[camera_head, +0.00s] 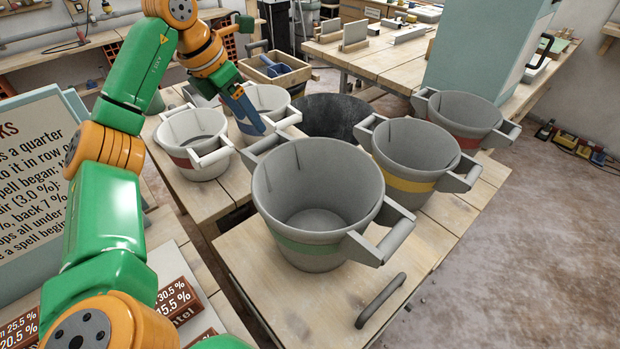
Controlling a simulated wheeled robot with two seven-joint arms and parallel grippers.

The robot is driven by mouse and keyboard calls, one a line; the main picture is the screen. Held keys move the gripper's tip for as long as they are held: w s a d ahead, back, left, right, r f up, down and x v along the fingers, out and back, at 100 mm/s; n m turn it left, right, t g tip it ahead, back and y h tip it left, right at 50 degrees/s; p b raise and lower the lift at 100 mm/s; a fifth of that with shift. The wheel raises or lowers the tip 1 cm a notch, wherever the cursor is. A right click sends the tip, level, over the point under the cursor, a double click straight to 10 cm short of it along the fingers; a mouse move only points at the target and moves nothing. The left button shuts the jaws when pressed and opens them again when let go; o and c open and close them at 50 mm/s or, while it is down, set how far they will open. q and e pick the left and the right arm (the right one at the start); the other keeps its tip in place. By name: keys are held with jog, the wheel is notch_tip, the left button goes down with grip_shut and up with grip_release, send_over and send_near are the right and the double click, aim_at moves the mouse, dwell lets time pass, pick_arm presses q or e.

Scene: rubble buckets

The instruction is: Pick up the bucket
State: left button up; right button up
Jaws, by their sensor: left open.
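My left gripper (248,112) reaches in from the left on a green and orange arm. It is open, with its fingers pointing down in front of a light bucket (268,96) with a blue band, near that bucket's handle; contact cannot be told. A light bucket with a red band (192,127) stands just left of it. Nearest me is a large grey bucket with a green band (315,230). Grey buckets with a yellow band (405,184) and a red band (466,128) stand to the right. All look upright, with side handles. My right gripper is not in view.
A dark round tub (335,112) sits between the bucket groups. Behind it is a wooden box (285,78) with a blue scoop. A wooden bench (395,68) and pale blue cabinet (480,50) stand behind. The front plank table (300,300) has a dark handle (380,300).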

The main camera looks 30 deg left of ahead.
aim_at(268, 150)
pick_arm(q)
jog(key=f, duration=0.1)
jog(key=d+f, duration=0.1)
jog(key=f, duration=0.2)
jog(key=shift+w+d+f, duration=0.25)
jog(key=shift+w+d, duration=0.1)
jog(key=x, duration=0.6)
jog(key=shift+a+f, duration=0.15)
jog(key=shift+a, duration=0.2)
jog(key=shift+d, duration=0.1)
grip_shut()
dwell(0.3)
